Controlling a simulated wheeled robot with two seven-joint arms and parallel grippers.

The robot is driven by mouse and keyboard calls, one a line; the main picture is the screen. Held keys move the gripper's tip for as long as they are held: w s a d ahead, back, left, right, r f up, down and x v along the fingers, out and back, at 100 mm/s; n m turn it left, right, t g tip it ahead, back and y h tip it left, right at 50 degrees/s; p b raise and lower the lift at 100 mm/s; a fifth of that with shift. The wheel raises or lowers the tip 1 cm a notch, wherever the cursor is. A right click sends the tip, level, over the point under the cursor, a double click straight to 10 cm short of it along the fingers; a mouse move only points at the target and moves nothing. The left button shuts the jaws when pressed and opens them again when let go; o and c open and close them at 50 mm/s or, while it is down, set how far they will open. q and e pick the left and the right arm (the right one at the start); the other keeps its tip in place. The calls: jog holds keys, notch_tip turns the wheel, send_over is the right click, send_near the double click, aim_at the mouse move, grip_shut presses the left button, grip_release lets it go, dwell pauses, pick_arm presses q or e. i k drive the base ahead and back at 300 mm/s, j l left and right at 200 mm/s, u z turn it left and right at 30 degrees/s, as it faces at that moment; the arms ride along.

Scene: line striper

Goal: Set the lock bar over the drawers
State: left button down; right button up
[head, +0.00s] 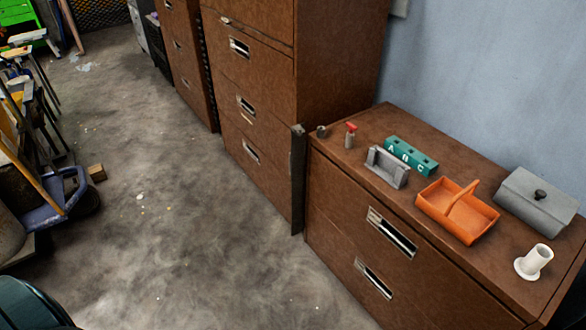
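A dark upright bar (298,180), which looks like the lock bar, stands at the left front edge of the low brown cabinet. It runs from just above the cabinet top down to near the floor and is clear of the drawer fronts. The upper drawer (345,195) and the lower drawer (330,240) each have a metal handle and look shut. The bar's hinge or fastening is too small to make out. Neither of my grippers is in view.
On the cabinet top (440,148) stand a grey holder (386,168), a green block with letters (411,156), an orange basket (432,203), a grey lidded box (535,203), a white cylinder (536,262) and a red-topped bottle (350,136). Taller cabinets (335,60) adjoin. Floor in front is clear.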

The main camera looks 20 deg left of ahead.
aim_at(298, 144)
jog(key=i+j+z, duration=0.35)
jog(key=j, duration=0.65)
jog(key=j+z, duration=0.35)
jog(key=j, duration=0.65)
jog(key=j+z, duration=0.35)
jog(key=j, duration=0.7)
jog(key=k+j+z, duration=0.3)
jog(key=j, duration=0.75)
jog(key=k+j, duration=0.1)
jog(key=j, duration=0.25)
jog(key=j+z, duration=0.15)
jog(key=j, duration=0.15)
jog(key=k+j, duration=0.15)
jog(key=j, duration=0.2)
jog(key=z, duration=0.05)
